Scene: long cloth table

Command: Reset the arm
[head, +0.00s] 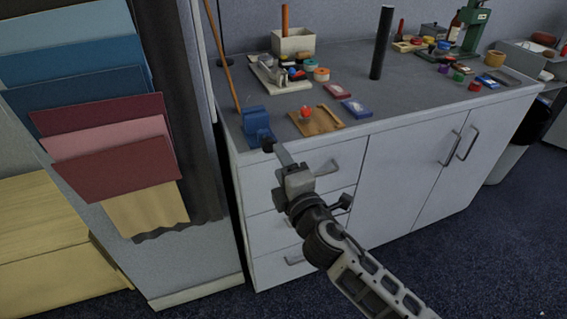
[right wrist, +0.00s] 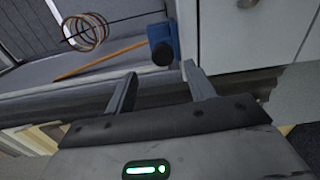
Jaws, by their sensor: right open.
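My right gripper (head: 277,152) is in front of the grey cabinet's top drawer, near the cabinet's front left corner. In the right wrist view its two fingers (right wrist: 160,82) stand apart with nothing between them. A blue block-like tool (head: 257,124) sits on the cabinet top's left corner, just beyond the gripper. It also shows in the right wrist view (right wrist: 164,42), with a dark round knob, beyond the fingertips. My right arm reaches in from the lower right of the head view. My left gripper is in neither view.
The cabinet (head: 400,170) has handles on its front. Its top holds a wooden board (head: 318,121), a dark upright cylinder (head: 381,45), a pale box (head: 293,41) and several small items. A rack of coloured sheets (head: 110,145) stands left. Dark floor lies below.

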